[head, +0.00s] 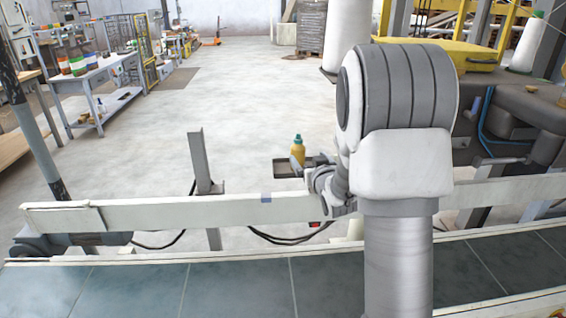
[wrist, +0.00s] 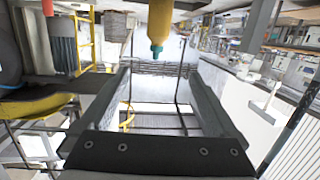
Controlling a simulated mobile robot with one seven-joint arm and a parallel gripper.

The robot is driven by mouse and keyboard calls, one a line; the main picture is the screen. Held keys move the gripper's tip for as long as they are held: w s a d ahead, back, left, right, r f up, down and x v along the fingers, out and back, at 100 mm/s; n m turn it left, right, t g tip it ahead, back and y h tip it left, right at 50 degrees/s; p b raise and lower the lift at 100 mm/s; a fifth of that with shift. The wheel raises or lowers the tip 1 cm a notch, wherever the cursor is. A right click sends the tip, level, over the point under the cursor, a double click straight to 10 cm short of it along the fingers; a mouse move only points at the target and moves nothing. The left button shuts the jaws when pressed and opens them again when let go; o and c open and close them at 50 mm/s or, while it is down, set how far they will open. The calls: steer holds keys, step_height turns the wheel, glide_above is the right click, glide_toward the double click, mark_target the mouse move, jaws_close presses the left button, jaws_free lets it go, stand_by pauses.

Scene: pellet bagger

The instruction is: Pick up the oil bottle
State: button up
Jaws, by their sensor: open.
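The oil bottle (head: 297,152) is yellow-orange with a teal cap.
A grey post (head: 201,165) stands left of the tray. Machinery (head: 525,110) with a yellow lid is at the right. A workbench (head: 95,80) stands far left. Open floor lies behind the tray.

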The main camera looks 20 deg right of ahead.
steer(key=t+b, duration=0.2)
steer(key=b, duration=0.1)
glide_toward(299, 161)
steer(key=shift+n+y, duration=0.3)
steer(key=w, duration=0.3)
steer(key=w+b, duration=0.1)
steer(key=w, duration=0.6)
steer(key=shift+d+r+b, duration=0.15)
steer(key=shift+d+b, duration=0.2)
steer(key=shift+w+d+b, duration=0.15)
steer(key=shift+w+b, duration=0.15)
steer(key=shift+w, duration=1)
steer(key=shift+w+d+b, duration=0.2)
steer(key=shift+w+b, duration=0.05)
steer(key=shift+w, duration=1.05)
jaws_close()
